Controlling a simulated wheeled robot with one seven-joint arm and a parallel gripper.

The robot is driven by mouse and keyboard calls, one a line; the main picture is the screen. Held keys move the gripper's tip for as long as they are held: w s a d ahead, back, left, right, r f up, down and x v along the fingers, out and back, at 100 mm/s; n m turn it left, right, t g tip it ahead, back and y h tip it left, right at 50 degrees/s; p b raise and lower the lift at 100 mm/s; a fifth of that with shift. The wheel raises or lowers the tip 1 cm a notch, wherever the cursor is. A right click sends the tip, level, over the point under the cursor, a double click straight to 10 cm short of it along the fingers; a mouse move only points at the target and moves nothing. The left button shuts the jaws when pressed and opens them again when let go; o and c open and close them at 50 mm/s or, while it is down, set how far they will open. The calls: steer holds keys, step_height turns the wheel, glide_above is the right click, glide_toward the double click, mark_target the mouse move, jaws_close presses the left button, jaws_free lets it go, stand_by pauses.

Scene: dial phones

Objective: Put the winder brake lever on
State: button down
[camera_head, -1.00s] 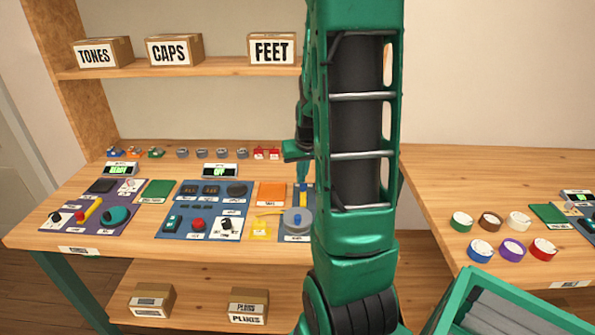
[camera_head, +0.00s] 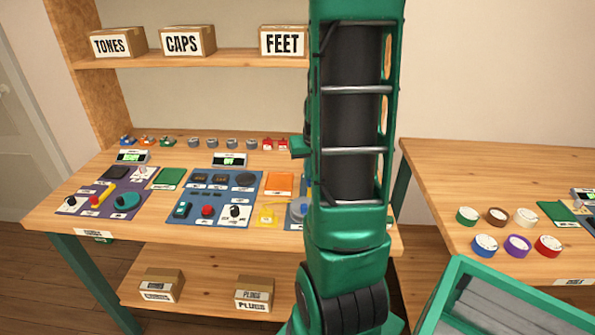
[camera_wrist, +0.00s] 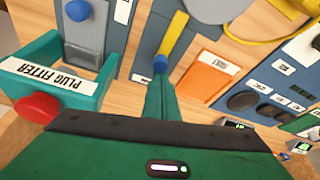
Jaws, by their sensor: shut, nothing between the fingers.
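In the wrist view a yellow lever (camera_wrist: 173,38) with a blue knob (camera_wrist: 160,64) at its near end lies along a blue-grey panel (camera_wrist: 150,28). I take it for the winder brake lever. My gripper (camera_wrist: 160,88) is shut and empty, its fingertips just short of the blue knob; whether they touch it I cannot tell. A round grey disc (camera_wrist: 207,8), likely the winder, is cut off at the top edge. In the head view the winder (camera_head: 297,210) is partly hidden behind my arm, and my fingers are hidden.
A teal frame labelled PLUG FITTER (camera_wrist: 52,75) with a red knob (camera_wrist: 38,108) stands close left of my fingers. An orange pad (camera_wrist: 205,76) lies to their right. More control panels (camera_head: 213,197) cover the bench. Coloured rings (camera_head: 517,244) lie on the right-hand bench.

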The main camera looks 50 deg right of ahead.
steer(key=shift+s+a+f, duration=0.15)
steer(key=shift+w+d, duration=0.3)
steer(key=shift+w, duration=0.15)
steer(key=w+d, duration=0.2)
steer(key=shift+w, duration=0.4)
steer(key=v, duration=1)
steer(key=shift+d, duration=0.15)
